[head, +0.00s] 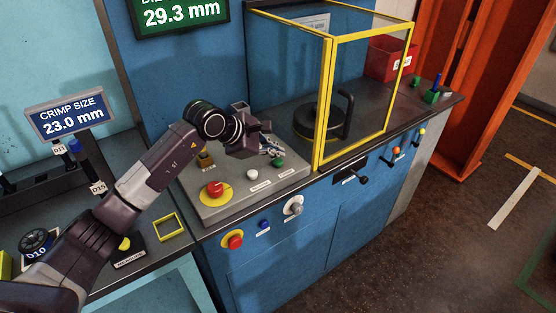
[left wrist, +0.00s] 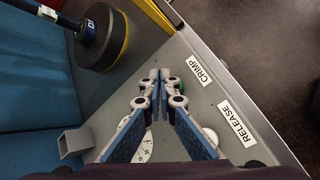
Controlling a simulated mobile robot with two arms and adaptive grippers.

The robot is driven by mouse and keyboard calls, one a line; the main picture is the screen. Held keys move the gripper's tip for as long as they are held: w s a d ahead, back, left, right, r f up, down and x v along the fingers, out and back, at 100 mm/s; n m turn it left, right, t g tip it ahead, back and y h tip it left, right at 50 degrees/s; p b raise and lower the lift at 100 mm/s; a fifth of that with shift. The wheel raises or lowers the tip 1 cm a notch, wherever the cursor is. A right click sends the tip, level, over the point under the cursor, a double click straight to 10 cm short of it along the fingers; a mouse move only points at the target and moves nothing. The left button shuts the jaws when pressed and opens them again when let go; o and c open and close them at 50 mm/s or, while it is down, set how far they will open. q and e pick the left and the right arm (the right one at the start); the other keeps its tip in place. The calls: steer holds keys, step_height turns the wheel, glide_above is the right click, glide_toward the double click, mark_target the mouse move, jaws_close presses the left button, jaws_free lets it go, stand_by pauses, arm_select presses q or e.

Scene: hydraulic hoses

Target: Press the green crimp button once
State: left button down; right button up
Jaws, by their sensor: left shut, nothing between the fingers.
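The green crimp button (head: 278,162) sits on the sloped grey control panel (head: 235,198), near its right end. In the left wrist view only a sliver of green (left wrist: 183,88) shows beside my fingers, next to the CRIMP label (left wrist: 201,70). My left gripper (head: 272,146) is shut and empty, just above and slightly left of the green button in the head view. In the left wrist view its fingertips (left wrist: 160,75) meet and hide most of the button. I cannot tell whether they touch it. My right gripper is not in view.
A white button (head: 252,174) and a red stop button (head: 215,190) share the panel. A yellow-framed clear guard (head: 322,105) stands right of the panel, with a black round part (head: 318,122) inside. A red bin (head: 390,58) stands behind. A display (head: 70,114) reads 23.0 mm.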

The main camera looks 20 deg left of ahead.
mark_target(276, 162)
arm_select(q)
steer(key=shift+r, duration=0.1)
steer(key=shift+r+p, duration=1.3)
steer(key=shift+r, duration=1.15)
steer(key=shift+f, duration=0.15)
